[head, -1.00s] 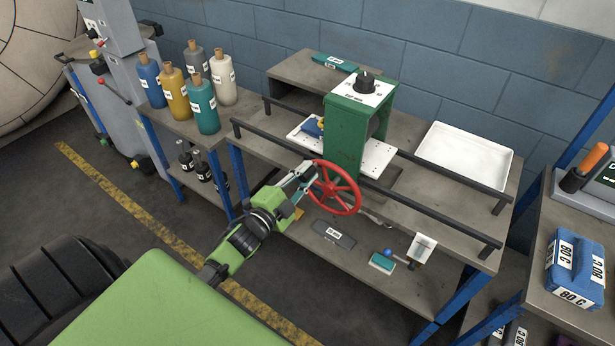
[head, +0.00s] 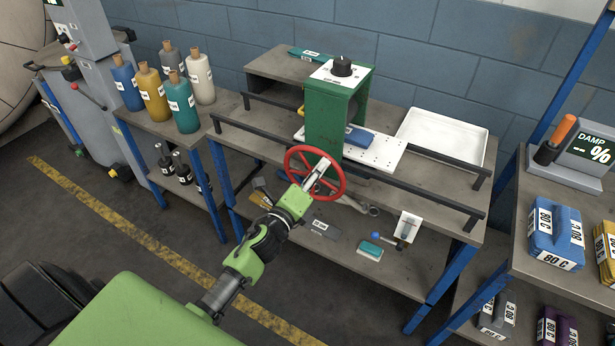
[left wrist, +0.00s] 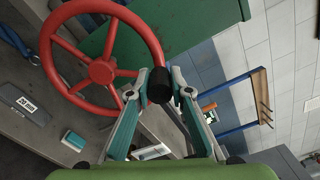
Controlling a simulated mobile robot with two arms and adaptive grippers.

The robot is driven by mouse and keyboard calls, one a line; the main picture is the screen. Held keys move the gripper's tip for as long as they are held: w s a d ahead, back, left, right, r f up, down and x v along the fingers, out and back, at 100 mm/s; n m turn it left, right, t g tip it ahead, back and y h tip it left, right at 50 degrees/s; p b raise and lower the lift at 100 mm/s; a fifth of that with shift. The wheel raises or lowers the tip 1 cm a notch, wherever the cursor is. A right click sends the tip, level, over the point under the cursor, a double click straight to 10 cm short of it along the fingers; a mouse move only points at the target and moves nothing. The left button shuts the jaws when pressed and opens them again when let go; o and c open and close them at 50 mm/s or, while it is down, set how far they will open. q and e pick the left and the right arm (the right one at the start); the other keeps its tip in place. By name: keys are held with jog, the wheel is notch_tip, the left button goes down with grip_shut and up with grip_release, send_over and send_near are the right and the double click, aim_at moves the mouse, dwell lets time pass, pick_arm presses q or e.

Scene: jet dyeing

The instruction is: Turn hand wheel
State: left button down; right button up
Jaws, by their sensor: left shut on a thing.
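The red hand wheel (head: 289,160) is on the front of the green machine housing (head: 324,125) on the bench. It also shows in the left wrist view (left wrist: 103,72), with its spokes and hub. My left gripper (head: 321,171) reaches up to the wheel from below and overlaps its face in the head view. In the left wrist view its two fingers (left wrist: 159,82) are closed around a dark knob (left wrist: 158,85) at the wheel's right side. A white plate (head: 390,154) with a blue block (head: 358,137) lies under the housing. My right gripper is out of view.
Two dark rails (head: 420,158) run along the bench. A white tray (head: 442,137) stands at the right. Several bottles (head: 182,103) stand on the left shelf. The lower shelf holds a teal block (head: 369,251) and a small white-plated item (head: 408,228).

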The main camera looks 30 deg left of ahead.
pick_arm(q)
jog(key=shift+d+f+m+b, duration=0.6)
jog(key=shift+d+m, duration=0.25)
jog(key=shift+m, duration=0.15)
jog(key=d+f+m+b, duration=0.1)
jog(key=m, duration=0.1)
jog(key=shift+d+f+m+b, duration=0.3)
jog(key=shift+b, duration=0.1)
jog(key=shift+d+f+m+b, duration=0.45)
jog(key=shift+f+m+b, duration=0.15)
jog(key=shift+m, duration=0.3)
jog(key=f+m, duration=0.1)
jog(key=f+m+b, duration=0.1)
jog(key=shift+d+m, duration=0.4)
jog(key=f+m+b, duration=0.1)
jog(key=f+m, duration=0.1)
jog(key=shift+s+d+f+m+b, duration=0.1)
jog(key=shift+d+f+m+b, duration=0.1)
jog(key=shift+m+b, duration=0.2)
jog(key=shift+f+m, duration=0.5)
jog(key=shift+m, duration=0.2)
